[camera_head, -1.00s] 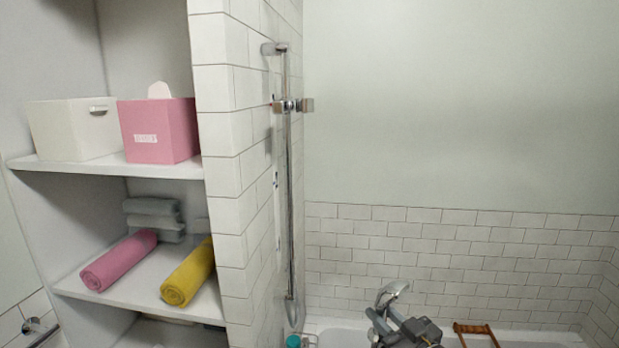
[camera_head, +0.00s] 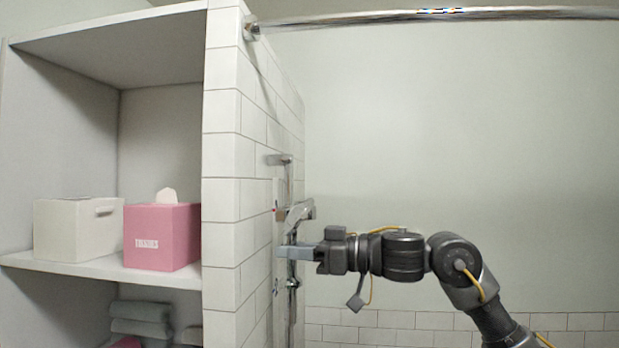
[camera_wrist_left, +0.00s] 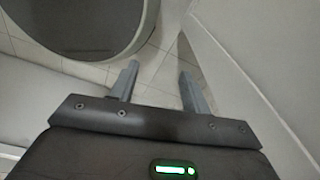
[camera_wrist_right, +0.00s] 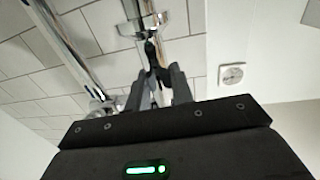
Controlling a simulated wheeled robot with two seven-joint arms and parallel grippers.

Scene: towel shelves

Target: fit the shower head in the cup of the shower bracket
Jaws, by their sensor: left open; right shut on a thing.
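The chrome shower head (camera_head: 301,210) is beside the wall rail in the head view, tilted and at the height of the bracket (camera_head: 282,214), overlapping it. I cannot tell whether it sits in the cup. My right gripper (camera_head: 284,252) is level, pointing left, and shut on the shower head's handle just below the bracket. In the right wrist view, a dark part (camera_wrist_right: 151,55) shows between the fingertips, with a chrome piece above. My left gripper (camera_wrist_left: 158,75) is open and empty above the floor; it is outside the head view.
The vertical shower rail (camera_wrist_right: 68,45) runs close beside my right gripper. A tiled wall (camera_head: 225,200) separates it from shelves with a white box (camera_head: 75,235) and a pink tissue box (camera_head: 160,240). A curtain rod (camera_head: 450,14) crosses above. The space right of the rail is open.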

